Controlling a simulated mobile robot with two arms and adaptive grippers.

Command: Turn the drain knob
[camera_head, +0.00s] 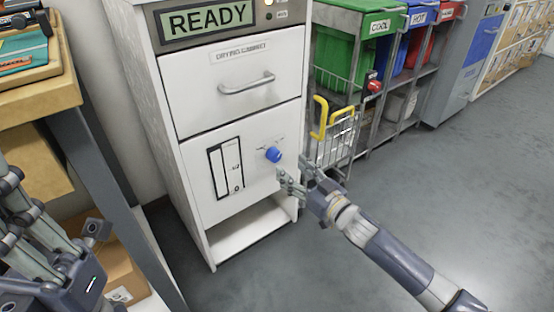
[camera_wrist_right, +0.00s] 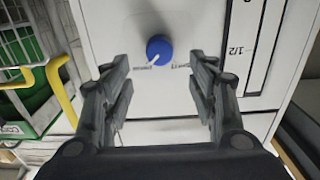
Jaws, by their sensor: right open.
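The drain knob (camera_head: 274,155) is a round blue knob on the lower front of the white drying cabinet (camera_head: 225,125). In the right wrist view the blue knob (camera_wrist_right: 159,48) has a white pointer line aimed to its lower left, with small labels on both sides. My right gripper (camera_head: 293,186) is open and empty just below and to the right of the knob; in the wrist view its two fingers (camera_wrist_right: 163,82) stand apart on either side, short of the knob. My left gripper (camera_head: 50,235) is at the left edge, partly cut off, and its jaw state is unclear.
A display reading READY (camera_head: 207,19) tops the cabinet, above a drawer handle (camera_head: 247,83). A level gauge (camera_head: 227,168) sits left of the knob. A wire basket with yellow handles (camera_head: 321,118) and colored bins (camera_head: 355,50) stand right. The right floor (camera_head: 450,190) is clear.

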